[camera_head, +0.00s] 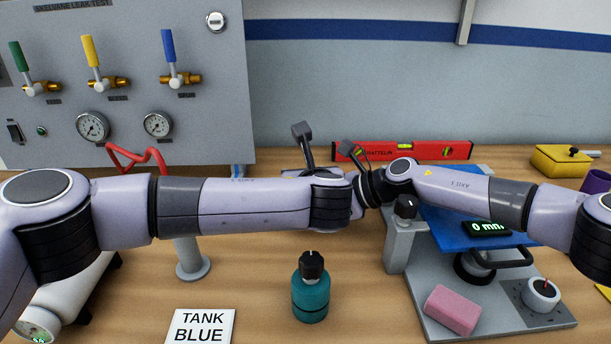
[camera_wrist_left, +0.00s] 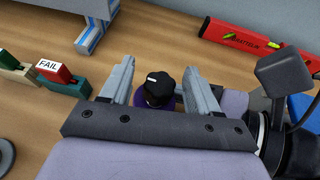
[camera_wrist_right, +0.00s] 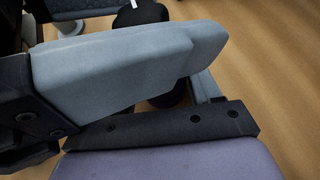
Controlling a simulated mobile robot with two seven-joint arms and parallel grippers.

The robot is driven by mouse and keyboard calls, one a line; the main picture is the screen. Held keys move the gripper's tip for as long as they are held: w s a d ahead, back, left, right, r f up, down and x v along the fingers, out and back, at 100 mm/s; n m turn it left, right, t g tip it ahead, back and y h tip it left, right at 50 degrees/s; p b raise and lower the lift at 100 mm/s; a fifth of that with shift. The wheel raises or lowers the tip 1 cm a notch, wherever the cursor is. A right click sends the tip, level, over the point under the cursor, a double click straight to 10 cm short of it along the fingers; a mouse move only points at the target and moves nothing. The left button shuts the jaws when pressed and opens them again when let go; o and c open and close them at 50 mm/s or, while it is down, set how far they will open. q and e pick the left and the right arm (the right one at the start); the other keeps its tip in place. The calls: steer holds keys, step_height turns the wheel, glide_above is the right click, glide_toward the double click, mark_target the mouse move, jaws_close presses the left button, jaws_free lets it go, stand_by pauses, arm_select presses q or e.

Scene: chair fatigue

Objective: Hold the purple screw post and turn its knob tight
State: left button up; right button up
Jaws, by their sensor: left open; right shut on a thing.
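The purple screw post (camera_wrist_left: 171,103) shows only as a sliver of purple under its black knob (camera_wrist_left: 155,88), which has a white mark, in the left wrist view. My left gripper (camera_wrist_left: 157,66) is open, with one finger on each side of the knob and gaps between. My right gripper (camera_wrist_right: 200,62) is shut on the post; one grey finger fills much of its wrist view and hides most of what it holds. In the head view my arms cross in front and hide the post and both sets of fingers.
A red level (camera_head: 430,151) lies at the back. A teal bottle (camera_head: 310,296) stands in front. A valve panel (camera_head: 125,90) is at the back left.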

arm_select(q)
steer(key=c, duration=1)
steer(key=shift+m+h, duration=0.3)
steer(key=m+h, duration=0.4)
steer(key=h, duration=0.1)
steer(key=shift+g, duration=0.4)
steer(key=m+g+h, duration=0.1)
steer(key=m+h, duration=0.1)
steer(key=m, duration=0.1)
steer(key=m+g+h, duration=0.2)
steer(key=m+h, duration=0.1)
steer(key=shift+d+h, duration=0.1)
steer(key=shift+h, duration=0.2)
steer(key=shift+g, duration=0.4)
